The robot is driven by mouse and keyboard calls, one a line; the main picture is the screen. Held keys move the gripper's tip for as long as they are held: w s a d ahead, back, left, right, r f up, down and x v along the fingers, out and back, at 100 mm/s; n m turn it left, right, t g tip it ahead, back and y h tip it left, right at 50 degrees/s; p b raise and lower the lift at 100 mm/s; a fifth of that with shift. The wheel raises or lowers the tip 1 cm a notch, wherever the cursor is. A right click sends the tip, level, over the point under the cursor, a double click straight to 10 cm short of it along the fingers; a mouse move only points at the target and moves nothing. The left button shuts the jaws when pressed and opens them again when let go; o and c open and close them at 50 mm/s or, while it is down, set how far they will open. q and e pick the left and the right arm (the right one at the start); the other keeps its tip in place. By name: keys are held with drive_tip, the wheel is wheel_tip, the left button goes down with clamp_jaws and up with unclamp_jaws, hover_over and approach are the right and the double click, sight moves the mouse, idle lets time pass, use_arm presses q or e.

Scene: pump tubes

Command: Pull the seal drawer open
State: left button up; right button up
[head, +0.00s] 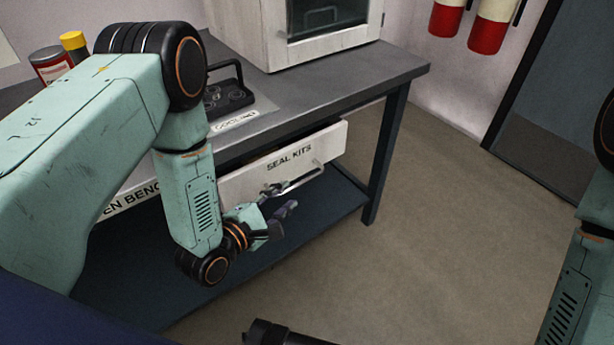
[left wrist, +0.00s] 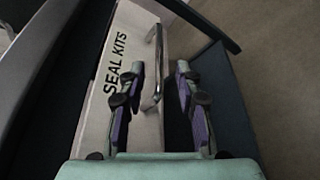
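The seal drawer (head: 240,184) has a pale front marked SEAL KITS and sits under the bench top. Its front appears to stand a little out from the bench, with a narrow dark gap above it. A metal bar handle (head: 305,178) is fixed to the front. The drawer front (left wrist: 122,58) and handle (left wrist: 158,50) also show in the left wrist view. My left gripper (head: 282,199) is at the handle, fingers apart. In the left wrist view the handle lies between the two fingers (left wrist: 160,75); contact cannot be told.
The grey bench top (head: 345,80) carries a white cabinet (head: 270,40), a black tray (head: 228,97) and a red can (head: 50,65). A dark lower shelf (head: 335,205) lies below the drawer, beside a bench leg (head: 386,155). The floor (head: 440,230) to the right is clear.

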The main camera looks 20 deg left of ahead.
sight(298, 187)
use_arm(q)
drive_tip(key=shift+w+d, duration=0.25)
drive_tip(key=shift+w, duration=0.1)
drive_tip(key=b+x, duration=0.2)
drive_tip(key=x, duration=0.3)
drive_tip(key=shift+w+f, duration=0.15)
drive_tip(key=shift+w, duration=0.2)
drive_tip(key=shift+w+d+b, duration=0.25)
drive_tip(key=shift+w+b, duration=0.15)
drive_tip(key=shift+w, duration=0.15)
clamp_jaws()
